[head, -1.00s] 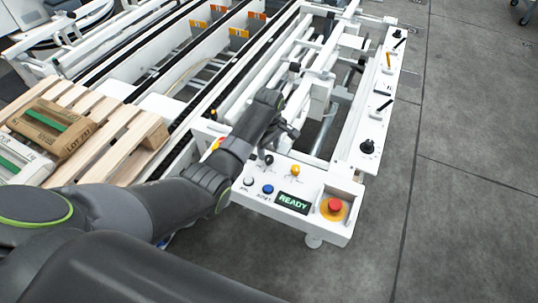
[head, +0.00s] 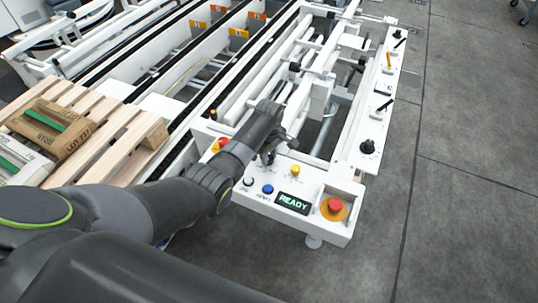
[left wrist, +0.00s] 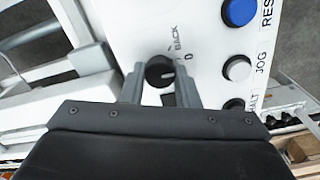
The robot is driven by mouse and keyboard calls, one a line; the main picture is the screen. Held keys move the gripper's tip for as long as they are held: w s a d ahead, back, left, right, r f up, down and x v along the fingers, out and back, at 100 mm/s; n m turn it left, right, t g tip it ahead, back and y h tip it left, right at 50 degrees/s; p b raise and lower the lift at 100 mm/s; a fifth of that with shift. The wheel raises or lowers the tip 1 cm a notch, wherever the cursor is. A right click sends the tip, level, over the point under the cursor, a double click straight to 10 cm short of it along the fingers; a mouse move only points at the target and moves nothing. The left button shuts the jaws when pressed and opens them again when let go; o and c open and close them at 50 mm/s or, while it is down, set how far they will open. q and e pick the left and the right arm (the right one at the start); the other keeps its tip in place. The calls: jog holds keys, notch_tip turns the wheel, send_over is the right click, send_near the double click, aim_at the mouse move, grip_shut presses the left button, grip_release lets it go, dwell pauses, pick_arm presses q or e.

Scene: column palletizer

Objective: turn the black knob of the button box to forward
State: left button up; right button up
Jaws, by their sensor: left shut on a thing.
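The white button box (head: 318,232) stands at the near end of the conveyor. Its display (head: 293,203) reads READY. My left gripper (head: 270,152) is over the back left part of the panel and hides most of the knob there. In the left wrist view the black knob (left wrist: 157,70) sits between the two fingers of my left gripper (left wrist: 160,78), which are shut on it. A pale mark shows on the knob. The label BACK and a 0 are beside it; a FORWARD label is not visible. My right gripper is not in view.
The panel also carries a blue button (head: 267,189), a white button (head: 248,181), a yellow button (head: 295,170) and a red emergency stop (head: 335,205). A wooden pallet (head: 140,140) with boxes lies at the left. Grey floor is clear at the right.

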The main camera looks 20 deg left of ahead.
pick_arm(q)
jog(key=shift+c, duration=0.2)
jog(key=shift+r+m+p, duration=0.1)
jog(key=shift+m+p, duration=0.45)
jog(key=shift+m, duration=0.15)
jog(key=shift+m+p, duration=0.55)
jog(key=shift+m, duration=0.65)
jog(key=m+p, duration=0.1)
jog(key=m, duration=0.3)
jog(key=shift+m, duration=0.7)
jog(key=o, duration=1)
jog(key=shift+c, duration=0.2)
